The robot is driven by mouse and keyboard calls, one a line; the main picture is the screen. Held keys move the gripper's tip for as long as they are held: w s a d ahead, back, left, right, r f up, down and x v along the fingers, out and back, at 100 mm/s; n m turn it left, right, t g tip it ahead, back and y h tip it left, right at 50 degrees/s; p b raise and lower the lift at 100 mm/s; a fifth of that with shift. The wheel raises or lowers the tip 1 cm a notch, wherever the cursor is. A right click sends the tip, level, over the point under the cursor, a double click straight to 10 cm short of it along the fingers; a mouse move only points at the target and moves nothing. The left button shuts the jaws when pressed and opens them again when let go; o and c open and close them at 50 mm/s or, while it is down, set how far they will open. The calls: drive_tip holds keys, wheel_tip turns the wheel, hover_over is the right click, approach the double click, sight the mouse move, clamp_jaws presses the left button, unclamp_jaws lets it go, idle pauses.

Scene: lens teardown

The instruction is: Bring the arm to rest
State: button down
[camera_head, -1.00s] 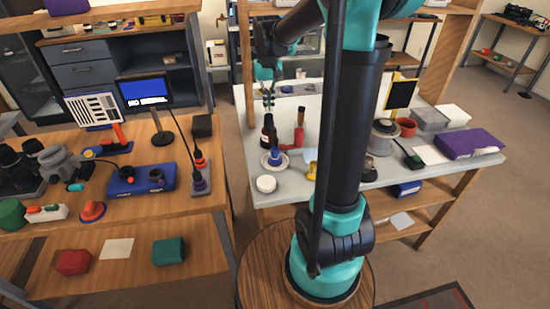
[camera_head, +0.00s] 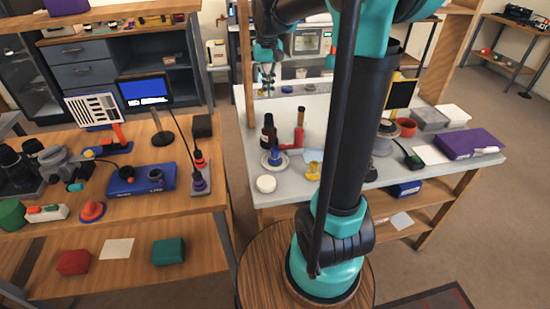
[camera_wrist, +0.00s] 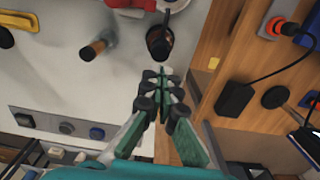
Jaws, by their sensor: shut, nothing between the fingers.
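My gripper (camera_head: 267,84) hangs high over the back left part of the grey workbench (camera_head: 262,190), above and apart from a dark bottle (camera_head: 268,132). In the wrist view its fingertips (camera_wrist: 163,76) are together with nothing between them. The dark bottle (camera_wrist: 159,42) stands beyond the fingertips there. My arm rises from the round wooden stand (camera_head: 255,245) and covers part of the bench.
A brown-topped cylinder (camera_head: 299,128), a blue-and-white round piece (camera_head: 273,157), a white disc (camera_head: 266,183) and a yellow piece (camera_head: 313,171) stand on the bench. A wooden post (camera_head: 247,90) is left of my gripper. A purple case (camera_head: 468,143) lies at right.

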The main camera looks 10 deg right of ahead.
idle(0.4)
drive_tip(key=s+d+f+t, duration=0.1)
drive_tip(key=s+f, duration=0.5)
drive_tip(key=s, duration=0.1)
drive_tip(key=s+d+f+t, duration=0.1)
drive_tip(key=s+f, duration=0.5)
drive_tip(key=s, duration=0.1)
drive_tip(key=s+d+f+t, duration=0.2)
drive_tip(key=s+f, duration=0.4)
drive_tip(key=s, duration=0.2)
drive_tip(key=shift+f, duration=0.35)
drive_tip(key=shift+s, duration=0.1)
